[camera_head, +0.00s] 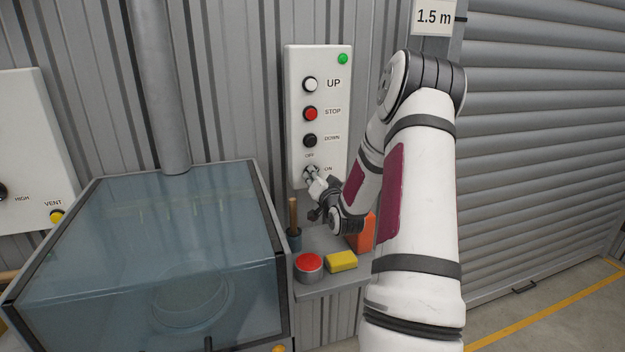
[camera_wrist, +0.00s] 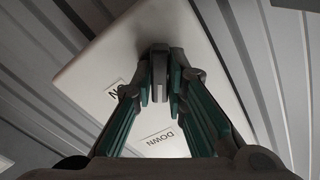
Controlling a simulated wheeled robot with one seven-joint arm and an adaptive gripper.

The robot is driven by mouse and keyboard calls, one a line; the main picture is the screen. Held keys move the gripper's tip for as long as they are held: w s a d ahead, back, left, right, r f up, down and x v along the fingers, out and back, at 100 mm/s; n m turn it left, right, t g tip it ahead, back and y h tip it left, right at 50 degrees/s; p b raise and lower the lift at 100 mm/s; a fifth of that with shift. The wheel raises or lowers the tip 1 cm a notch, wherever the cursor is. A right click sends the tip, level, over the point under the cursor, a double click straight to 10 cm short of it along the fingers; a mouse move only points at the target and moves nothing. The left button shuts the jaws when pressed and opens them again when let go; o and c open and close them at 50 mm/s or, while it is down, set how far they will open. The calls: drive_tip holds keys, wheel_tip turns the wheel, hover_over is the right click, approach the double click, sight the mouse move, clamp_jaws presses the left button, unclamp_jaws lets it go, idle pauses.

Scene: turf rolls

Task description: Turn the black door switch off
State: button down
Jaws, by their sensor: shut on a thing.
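The door switch is a small rotary knob low on the white control panel (camera_head: 322,75), beside the labels OFF and ON. My gripper (camera_head: 313,173) is at the knob and covers most of it in the head view. In the wrist view, my gripper (camera_wrist: 161,72) has its fingertips closed on the grey-black door switch (camera_wrist: 158,88), with the panel face (camera_wrist: 95,70) behind. Part of the ON label and the DOWN label show there; OFF is hidden. I cannot tell surely which label the knob points to.
Above the switch are the white UP button (camera_head: 310,84), red STOP button (camera_head: 310,114) and black DOWN button (camera_head: 310,140). A green lamp (camera_head: 343,59) is lit. A glass box (camera_head: 150,240) stands left.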

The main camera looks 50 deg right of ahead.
drive_tip(key=shift+f+n+b, duration=0.1)
drive_tip(key=shift+n+b, duration=1.9)
drive_tip(key=shift+n, duration=1.5)
drive_tip(key=c, duration=1.6)
unclamp_jaws()
drive_tip(key=v, duration=1.2)
drive_tip(key=shift+s+d, duration=0.1)
drive_tip(key=shift+s, duration=0.05)
